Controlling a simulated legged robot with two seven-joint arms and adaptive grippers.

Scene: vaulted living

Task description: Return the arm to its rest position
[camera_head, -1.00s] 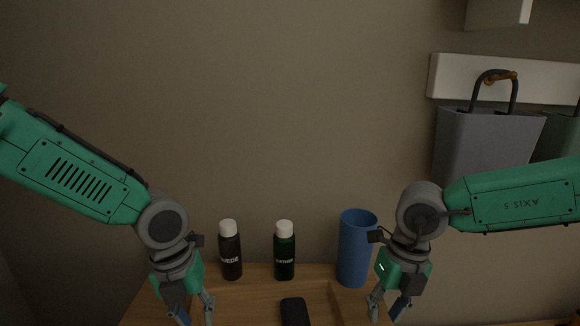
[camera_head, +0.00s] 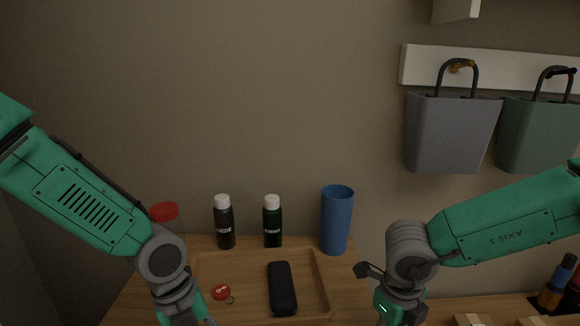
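My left arm comes in from the left, and its gripper body (camera_head: 187,314) is cut by the bottom edge, left of the tray's front. My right arm comes in from the right, and its gripper body (camera_head: 398,308) is also cut by the bottom edge, right of the tray. The fingers of both grippers are out of the picture, so their opening and anything in them cannot be seen. Neither visible gripper part touches an object.
A wooden tray (camera_head: 318,287) holds a black case (camera_head: 282,288) and a red key tag (camera_head: 221,292). Behind stand two dark bottles (camera_head: 224,222) (camera_head: 272,222), a blue cup (camera_head: 337,220) and a red-capped bottle (camera_head: 164,212) beside my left arm. Grey and green bags (camera_head: 452,132) (camera_head: 540,137) hang right.

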